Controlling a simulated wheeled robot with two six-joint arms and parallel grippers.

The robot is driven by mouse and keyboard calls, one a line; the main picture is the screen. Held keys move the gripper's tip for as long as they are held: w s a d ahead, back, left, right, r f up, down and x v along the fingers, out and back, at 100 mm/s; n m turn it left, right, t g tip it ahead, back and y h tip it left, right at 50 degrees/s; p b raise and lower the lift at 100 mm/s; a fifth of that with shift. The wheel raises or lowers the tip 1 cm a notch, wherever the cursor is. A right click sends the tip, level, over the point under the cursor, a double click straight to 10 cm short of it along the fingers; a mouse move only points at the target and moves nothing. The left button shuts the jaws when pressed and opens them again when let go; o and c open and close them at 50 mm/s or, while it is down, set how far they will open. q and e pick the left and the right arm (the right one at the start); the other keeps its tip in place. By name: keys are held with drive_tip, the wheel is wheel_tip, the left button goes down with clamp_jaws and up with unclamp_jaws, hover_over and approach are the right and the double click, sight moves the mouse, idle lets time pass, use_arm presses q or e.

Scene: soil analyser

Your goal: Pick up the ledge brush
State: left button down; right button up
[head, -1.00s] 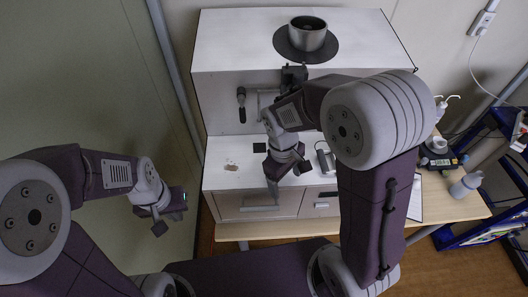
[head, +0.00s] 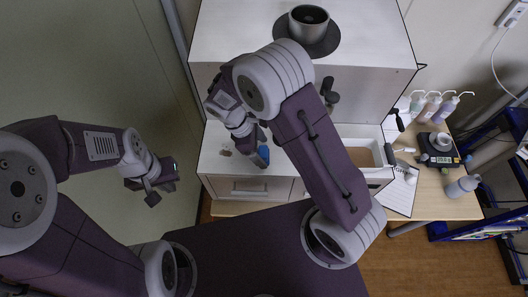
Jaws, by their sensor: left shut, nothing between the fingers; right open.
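I cannot clearly make out the ledge brush; my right arm covers much of the white machine's ledge (head: 214,162). My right gripper (head: 254,147) is open, pointing down over the left part of this ledge. A small blue patch (head: 263,156) shows right beside its fingers; I cannot tell whether it is part of the brush. Nothing is visibly held. My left gripper (head: 149,190) is shut and empty, off to the left of the machine.
A metal cup (head: 309,27) stands on a dark disc on the machine's top. A tan-lined recess or open drawer (head: 363,157) lies right of my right arm. Pump bottles (head: 437,108), a scale (head: 443,160) and a bottle (head: 463,187) stand on the wooden table (head: 467,212).

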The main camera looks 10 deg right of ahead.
sight(263, 151)
drive_tip(key=shift+x, duration=0.95)
drive_tip(key=shift+a+f, duration=0.1)
drive_tip(key=shift+f, duration=0.1)
drive_tip(key=c, duration=0.7)
use_arm(q)
drive_tip(key=shift+a+r, duration=0.2)
drive_tip(key=shift+r, duration=0.15)
use_arm(e)
clamp_jaws()
drive_tip(key=shift+r, duration=0.1)
